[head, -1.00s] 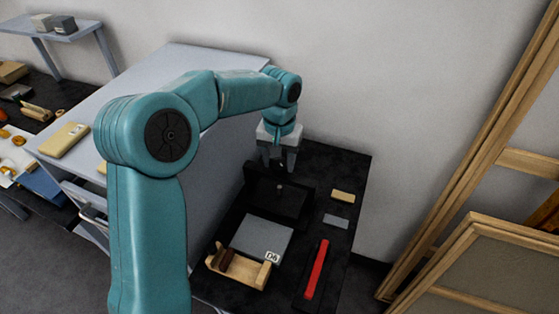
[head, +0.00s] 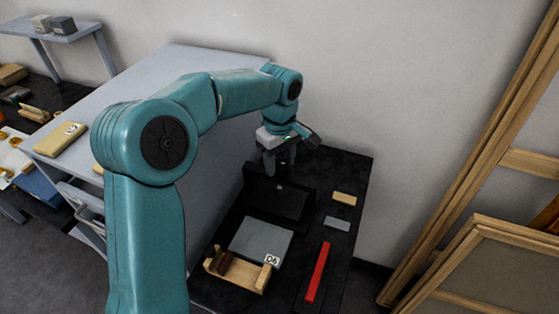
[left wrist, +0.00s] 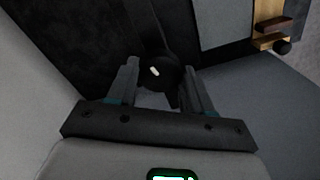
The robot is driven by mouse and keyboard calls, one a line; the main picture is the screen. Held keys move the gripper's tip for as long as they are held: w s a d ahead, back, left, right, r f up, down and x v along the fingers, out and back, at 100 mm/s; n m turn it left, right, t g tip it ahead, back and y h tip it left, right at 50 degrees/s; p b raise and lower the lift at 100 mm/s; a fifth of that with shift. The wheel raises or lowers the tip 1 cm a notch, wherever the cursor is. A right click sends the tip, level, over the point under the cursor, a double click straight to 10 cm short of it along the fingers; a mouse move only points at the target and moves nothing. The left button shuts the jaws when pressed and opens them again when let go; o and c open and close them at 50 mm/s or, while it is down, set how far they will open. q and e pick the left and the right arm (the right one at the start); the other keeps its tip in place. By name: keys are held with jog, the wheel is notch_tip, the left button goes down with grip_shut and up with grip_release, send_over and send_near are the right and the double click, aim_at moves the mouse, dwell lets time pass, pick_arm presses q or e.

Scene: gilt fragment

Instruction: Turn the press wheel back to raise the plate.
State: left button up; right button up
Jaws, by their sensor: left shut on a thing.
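The black press (head: 290,205) stands on the dark table, below my left gripper. Its wheel shows in the left wrist view as a dark round knob (left wrist: 157,74) with a small white mark. My left gripper (head: 279,168) points down over the press and is shut on the wheel; its two fingers (left wrist: 158,88) lie on either side of the knob. In the head view the gripper hides most of the wheel. The plate's height cannot be made out in the dark press. My right gripper is out of view.
A grey slab (head: 260,240) labelled D6 and a wooden holder (head: 238,276) lie in front of the press. A red bar (head: 317,272), a tan block (head: 344,199) and a grey block (head: 337,223) lie to the right. Wooden frames (head: 475,250) lean further right.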

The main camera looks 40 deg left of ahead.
pick_arm(q)
jog(key=n, duration=0.6)
jog(key=shift+s+d+f+n+b, duration=0.1)
jog(key=shift+n+b, duration=0.2)
jog(key=shift+b, duration=0.1)
dwell(0.4)
jog(key=o, duration=1)
jog(key=shift+o, duration=0.2)
